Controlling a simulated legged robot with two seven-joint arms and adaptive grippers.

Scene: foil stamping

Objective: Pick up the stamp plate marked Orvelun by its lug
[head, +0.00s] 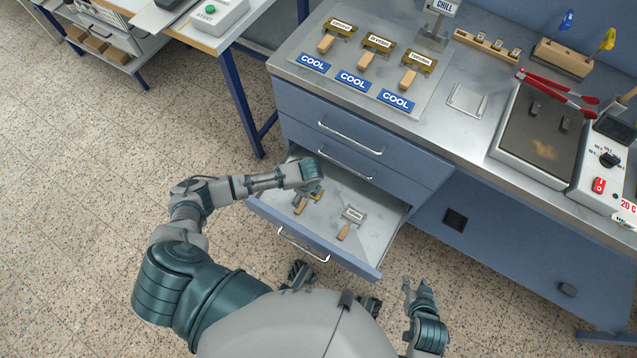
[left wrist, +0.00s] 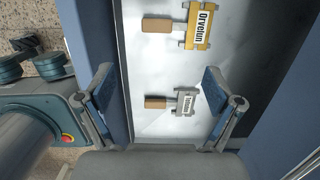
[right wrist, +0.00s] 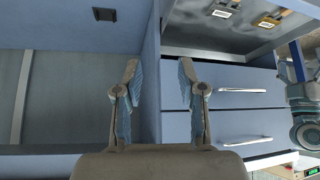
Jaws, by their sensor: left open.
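A brass plate marked Orvelun (left wrist: 199,25) lies in the open drawer, with a wooden block (left wrist: 157,25) on a short stem at its left in the left wrist view. A grey plate (left wrist: 186,103) with a similar wooden block (left wrist: 155,102) lies near it; its small label is hard to read. The grey plate also shows in the head view (head: 354,214). My left gripper (head: 312,191) is over the drawer and partly hides the brass plate there. It is open and empty, its fingers apart in the left wrist view (left wrist: 160,95). My right gripper (head: 416,291) is open and empty, outside the drawer.
The drawer's front (head: 310,241) and side walls bound the space around the plates. The metal worktop (head: 455,135) above carries several brass plates behind blue COOL labels, a hot plate (head: 530,150) and red tongs (head: 555,92).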

